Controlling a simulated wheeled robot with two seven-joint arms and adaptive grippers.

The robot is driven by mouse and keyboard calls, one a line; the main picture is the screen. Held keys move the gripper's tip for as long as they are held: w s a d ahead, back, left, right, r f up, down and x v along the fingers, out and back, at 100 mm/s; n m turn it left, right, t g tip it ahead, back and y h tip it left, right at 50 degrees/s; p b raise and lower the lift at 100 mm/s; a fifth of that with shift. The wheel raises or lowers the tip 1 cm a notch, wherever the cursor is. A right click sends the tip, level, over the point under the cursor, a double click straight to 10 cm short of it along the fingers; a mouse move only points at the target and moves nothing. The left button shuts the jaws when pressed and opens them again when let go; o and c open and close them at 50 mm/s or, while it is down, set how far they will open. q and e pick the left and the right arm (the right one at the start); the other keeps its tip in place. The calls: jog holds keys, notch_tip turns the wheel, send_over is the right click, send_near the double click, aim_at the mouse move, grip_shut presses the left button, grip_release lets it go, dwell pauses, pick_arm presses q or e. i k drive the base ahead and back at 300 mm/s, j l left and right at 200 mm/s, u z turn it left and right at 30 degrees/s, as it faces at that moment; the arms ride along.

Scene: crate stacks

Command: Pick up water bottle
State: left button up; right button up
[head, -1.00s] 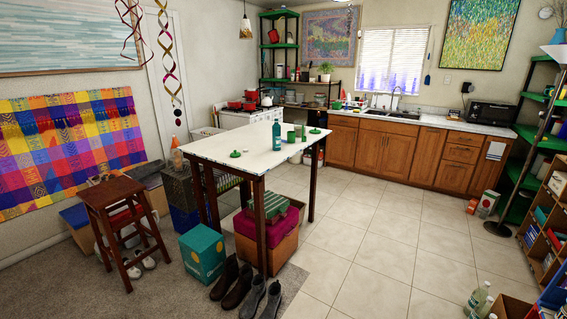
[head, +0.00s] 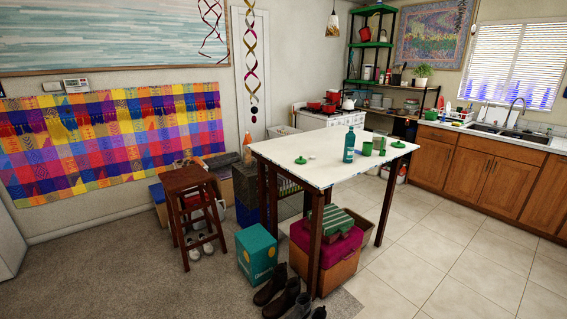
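A teal water bottle (head: 349,146) stands upright on the white-topped table (head: 318,166) in the head view. It is near the middle of the tabletop, left of two green cups (head: 379,144). Neither of my grippers shows in the view, so nothing is seen touching the bottle.
Green lids (head: 301,160) lie on the tabletop. A wooden stool (head: 190,182) stands left of the table. A teal box (head: 257,254), shoes (head: 281,297) and a crate (head: 327,258) with a magenta box crowd the table's near side. Tiled floor is open at right.

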aim_at(348, 155)
jog(key=i+l+u, duration=0.2)
jog(key=l+u, duration=0.25)
jog(key=i+l+u, duration=0.15)
jog(key=u, duration=0.3)
jog(key=l+u, duration=0.2)
jog(key=l, duration=0.2)
jog(key=i+l+u, duration=0.2)
jog(key=l, duration=0.25)
jog(key=k, duration=0.1)
